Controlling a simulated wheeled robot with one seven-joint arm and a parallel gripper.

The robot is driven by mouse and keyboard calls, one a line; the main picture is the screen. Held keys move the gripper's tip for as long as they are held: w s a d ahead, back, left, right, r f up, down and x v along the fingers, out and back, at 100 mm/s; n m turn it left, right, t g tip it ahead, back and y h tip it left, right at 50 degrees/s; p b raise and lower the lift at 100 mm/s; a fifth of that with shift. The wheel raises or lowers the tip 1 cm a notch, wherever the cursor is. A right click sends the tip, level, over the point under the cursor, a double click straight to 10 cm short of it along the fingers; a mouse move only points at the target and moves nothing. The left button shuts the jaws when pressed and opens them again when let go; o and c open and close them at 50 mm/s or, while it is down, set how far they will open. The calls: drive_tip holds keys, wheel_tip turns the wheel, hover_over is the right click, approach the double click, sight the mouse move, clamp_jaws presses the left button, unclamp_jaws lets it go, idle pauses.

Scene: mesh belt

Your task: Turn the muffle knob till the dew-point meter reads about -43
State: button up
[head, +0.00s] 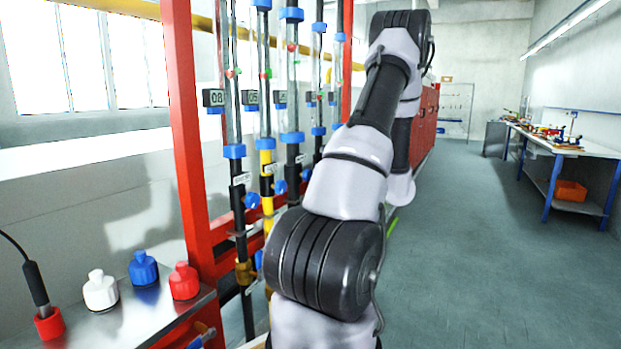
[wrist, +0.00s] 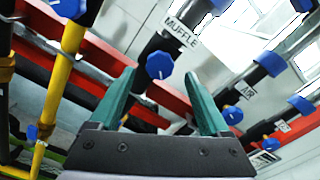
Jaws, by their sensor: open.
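In the wrist view, the muffle knob (wrist: 160,65) is a blue knob on a black pipe, just below a white label (wrist: 181,31) reading MUFFLE. My gripper (wrist: 160,76) has two teal fingers, open and apart, one on each side of the knob as seen. The knob appears beyond the fingertips; I cannot tell the exact gap, and nothing is held. In the head view my arm hides the gripper and this knob. Small dark displays (head: 213,97) sit on the upright tubes there; I cannot tell which is the dew-point meter, and no reading of -43 is legible.
Other blue knobs sit close by, one on a pipe labelled AIR (wrist: 272,63) and one by the yellow pipe (wrist: 60,85). A red frame post (head: 185,130) stands left of the tubes. White, blue and red bottles (head: 100,291) stand on a bench.

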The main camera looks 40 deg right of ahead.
drive_tip(key=v, duration=0.5)
drive_tip(key=shift+s+d, duration=0.1)
drive_tip(key=shift+s, duration=0.3)
